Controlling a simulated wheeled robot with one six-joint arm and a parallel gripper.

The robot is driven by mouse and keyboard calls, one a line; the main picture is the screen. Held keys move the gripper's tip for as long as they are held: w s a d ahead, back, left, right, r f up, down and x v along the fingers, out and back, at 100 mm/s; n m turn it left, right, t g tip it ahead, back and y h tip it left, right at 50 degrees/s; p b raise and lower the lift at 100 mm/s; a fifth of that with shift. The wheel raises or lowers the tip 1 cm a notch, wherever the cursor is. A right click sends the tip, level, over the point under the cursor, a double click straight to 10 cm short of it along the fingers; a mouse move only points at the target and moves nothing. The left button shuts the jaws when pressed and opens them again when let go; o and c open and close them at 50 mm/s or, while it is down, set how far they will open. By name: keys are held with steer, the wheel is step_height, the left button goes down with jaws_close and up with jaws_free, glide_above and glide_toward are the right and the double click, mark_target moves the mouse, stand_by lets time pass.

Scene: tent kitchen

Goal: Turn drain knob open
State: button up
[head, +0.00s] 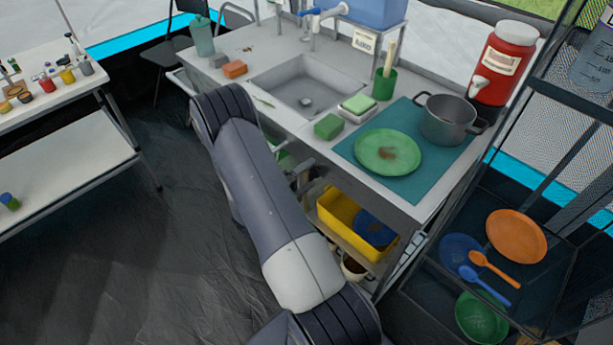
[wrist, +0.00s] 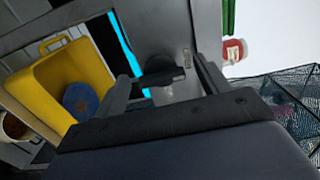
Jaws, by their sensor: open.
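A dark bar-shaped handle (wrist: 160,77), which looks like the drain knob, shows in the wrist view in front of a grey surface. My gripper (wrist: 163,82) is open, with one finger on each side of this handle. I cannot tell whether either finger touches it. In the head view my arm reaches down in front of the counter, and the gripper end is mostly hidden beside the counter's front edge. The sink (head: 305,88) is set in the counter, with a round drain (head: 306,102) in its floor. The knob is not clearly visible in the head view.
A yellow bin (head: 343,213) with a blue item stands on the shelf under the counter; it also shows in the wrist view (wrist: 62,85). A green plate (head: 375,158) and a grey pot (head: 448,122) stand on the counter. A black rack (head: 560,215) stands at right. The floor at left is clear.

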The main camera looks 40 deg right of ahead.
steer(key=shift+a, duration=0.1)
steer(key=a, duration=1)
steer(key=shift+s+a+b, duration=0.3)
steer(key=shift+s+b, duration=0.1)
steer(key=shift+b, duration=0.05)
steer(key=d, duration=1)
steer(key=shift+w+d+p, duration=0.4)
